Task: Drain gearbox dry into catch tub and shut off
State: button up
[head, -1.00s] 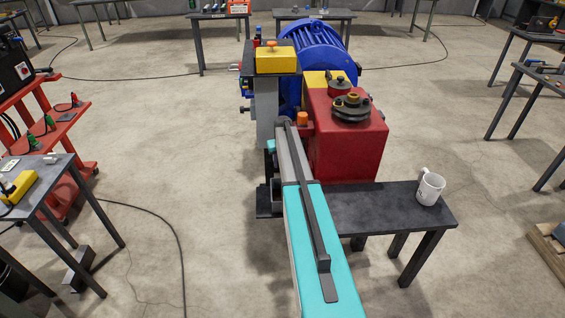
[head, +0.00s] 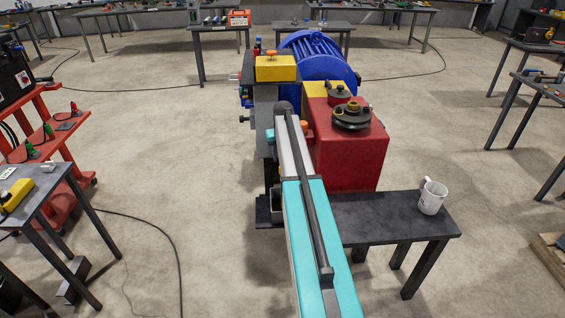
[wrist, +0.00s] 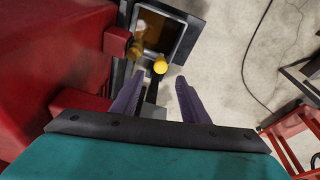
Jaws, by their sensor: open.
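The red gearbox (head: 352,155) stands on a dark bench, and its side fills the left of the wrist view (wrist: 45,60). In the wrist view the grey square catch tub (wrist: 186,32) lies beyond my fingertips, with brown showing inside it. A yellow round knob (wrist: 160,66) sits in front of the tub's near edge, just beyond the gap between my fingers. My gripper (wrist: 163,82) is open and empty. In the head view my arm hides the gripper and most of the tub (head: 276,208).
A white mug (head: 432,197) stands on the right end of the bench (head: 390,215). A blue motor (head: 318,60) and a yellow block (head: 276,68) are behind. A red cart (head: 60,150) and a side table (head: 30,200) stand left. Floor around is mostly open.

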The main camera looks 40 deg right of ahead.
jog(key=shift+v, duration=1.1)
